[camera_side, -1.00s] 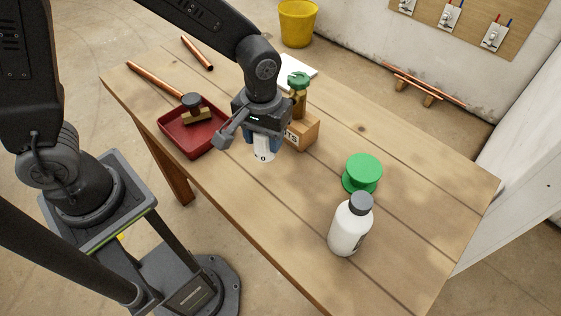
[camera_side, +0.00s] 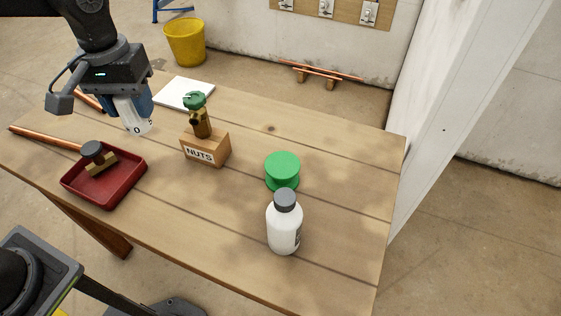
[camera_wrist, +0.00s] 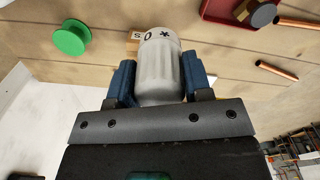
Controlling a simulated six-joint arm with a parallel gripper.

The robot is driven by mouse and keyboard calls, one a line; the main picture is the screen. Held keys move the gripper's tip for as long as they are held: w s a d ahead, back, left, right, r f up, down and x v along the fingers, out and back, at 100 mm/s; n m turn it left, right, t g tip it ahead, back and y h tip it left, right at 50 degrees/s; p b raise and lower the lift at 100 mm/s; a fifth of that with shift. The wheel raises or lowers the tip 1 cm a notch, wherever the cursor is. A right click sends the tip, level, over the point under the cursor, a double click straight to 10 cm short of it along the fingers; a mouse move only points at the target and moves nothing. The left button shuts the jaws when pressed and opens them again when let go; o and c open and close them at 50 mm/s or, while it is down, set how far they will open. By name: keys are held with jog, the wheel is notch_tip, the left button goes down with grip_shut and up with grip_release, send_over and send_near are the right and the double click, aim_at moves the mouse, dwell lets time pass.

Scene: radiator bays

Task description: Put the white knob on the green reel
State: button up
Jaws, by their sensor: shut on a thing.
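The white knob (camera_side: 137,121) has dark marks including a "0". My gripper (camera_side: 130,104) is shut on it and holds it above the table, left of the nuts box. In the wrist view the ribbed knob (camera_wrist: 158,62) sits between the blue fingers of my gripper (camera_wrist: 160,82). The green reel (camera_side: 283,167) stands upright on the table, to the right of my gripper and apart from it. Its top is bare. The reel also shows at the upper left of the wrist view (camera_wrist: 70,40).
A wooden box marked NUTS (camera_side: 207,148), with a brass valve with a green handle (camera_side: 200,120), stands between knob and reel. A white bottle (camera_side: 284,228) stands just in front of the reel. A red tray (camera_side: 105,187) holds a dark-knobbed valve. A white slab (camera_side: 184,92) lies behind.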

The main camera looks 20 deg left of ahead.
jog(key=w+d+r+m, duration=0.1)
jog(key=w+d+r, duration=0.1)
jog(key=w+d, duration=0.3)
jog(key=m, duration=0.3)
send_over(283, 164)
jog(key=f, duration=1.2)
jog(key=shift+a+f, duration=0.2)
jog(key=shift+a, duration=0.2)
jog(key=shift+d+f, duration=0.35)
jog(key=shift+f, duration=1.8)
